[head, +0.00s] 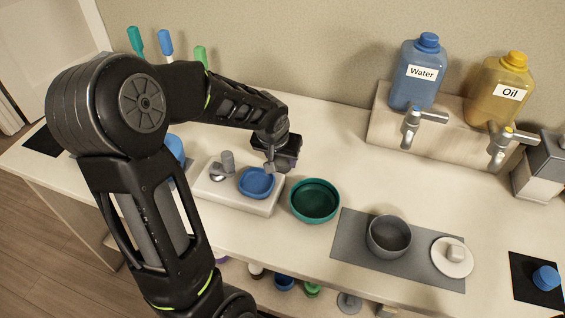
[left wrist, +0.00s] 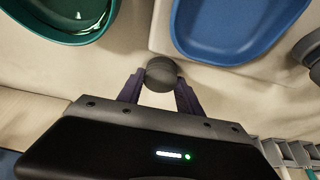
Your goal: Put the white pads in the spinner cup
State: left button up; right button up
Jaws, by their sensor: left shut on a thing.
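My left gripper (head: 272,164) is above the far side of a blue bowl (head: 257,182) on a white base. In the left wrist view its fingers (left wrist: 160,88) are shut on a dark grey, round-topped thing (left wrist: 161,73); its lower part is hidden. There the blue bowl (left wrist: 235,30) and a green bowl (left wrist: 62,20) lie beyond the fingertips. I cannot identify the white pads or the spinner cup for certain. A white disc (head: 440,262) with a pale block on it lies at the right of the grey mat. My right gripper is not in view.
The green bowl (head: 314,202) stands right of the white base (head: 215,192). A grey bowl (head: 389,240) sits on the grey mat (head: 350,225). Water (head: 416,75) and Oil (head: 497,90) bottles stand behind taps. Blue stacked pieces (head: 546,278) rest on a black mat. The counter behind the green bowl is clear.

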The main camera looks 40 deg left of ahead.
aim_at(282, 160)
pick_arm(q)
grip_shut()
jog(key=shift+r, duration=0.15)
notch_tip(282, 160, up, 10)
jog(key=b, duration=0.1)
dwell(0.4)
dwell(0.5)
